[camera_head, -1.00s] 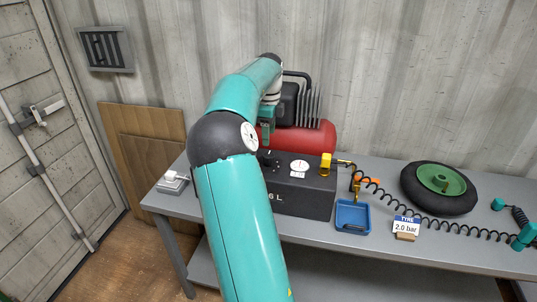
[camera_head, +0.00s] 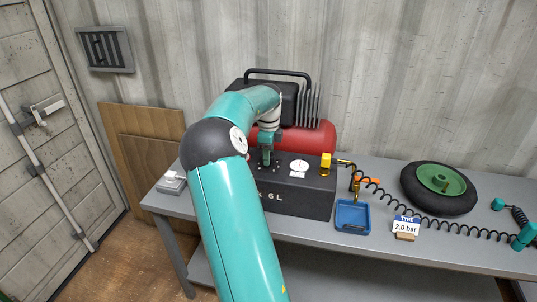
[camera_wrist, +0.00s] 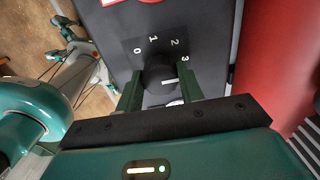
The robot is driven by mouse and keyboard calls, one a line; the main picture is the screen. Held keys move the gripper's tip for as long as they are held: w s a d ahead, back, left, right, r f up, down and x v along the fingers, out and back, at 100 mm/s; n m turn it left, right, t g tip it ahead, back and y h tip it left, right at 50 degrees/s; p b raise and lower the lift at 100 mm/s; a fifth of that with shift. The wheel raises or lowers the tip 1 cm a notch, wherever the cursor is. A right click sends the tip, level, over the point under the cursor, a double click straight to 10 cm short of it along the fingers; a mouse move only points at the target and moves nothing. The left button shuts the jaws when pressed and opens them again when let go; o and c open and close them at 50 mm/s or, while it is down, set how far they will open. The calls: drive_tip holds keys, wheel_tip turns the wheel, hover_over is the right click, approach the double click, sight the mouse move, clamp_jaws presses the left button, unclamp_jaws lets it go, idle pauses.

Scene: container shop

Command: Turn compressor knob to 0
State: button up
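The compressor's dark box (camera_head: 300,201) stands on the bench, with a white round gauge (camera_head: 299,166) on top. In the wrist view the black knob (camera_wrist: 158,73) sits on the box top, with digits 0, 1, 2 and 3 in an arc beside it. Its white mark points right, a little below the 3 and away from the 0. My gripper (camera_wrist: 160,82) has one green finger on each side of the knob, apart; whether they touch it is unclear. In the head view my gripper (camera_head: 266,160) points down at the box; the knob is hidden there.
The red tank (camera_head: 312,137) and black motor with a handle (camera_head: 278,72) stand behind the box. A yellow fitting (camera_head: 326,164) and coiled hose (camera_head: 383,192) lie to the right, with a blue tray (camera_head: 352,216), sign (camera_head: 406,226) and wheel (camera_head: 440,188).

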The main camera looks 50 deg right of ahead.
drive_tip(key=shift+c, duration=1.3)
drive_tip(key=shift+n, duration=0.4)
drive_tip(key=n, duration=0.5)
drive_tip(key=shift+n, duration=0.3)
drive_tip(key=n, duration=0.3)
drive_tip(key=shift+s+n, duration=0.1)
drive_tip(key=shift+n, duration=0.2)
drive_tip(key=n, duration=0.3)
drive_tip(key=shift+n, duration=0.3)
drive_tip(key=n, duration=1.3)
drive_tip(key=shift+n, duration=0.3)
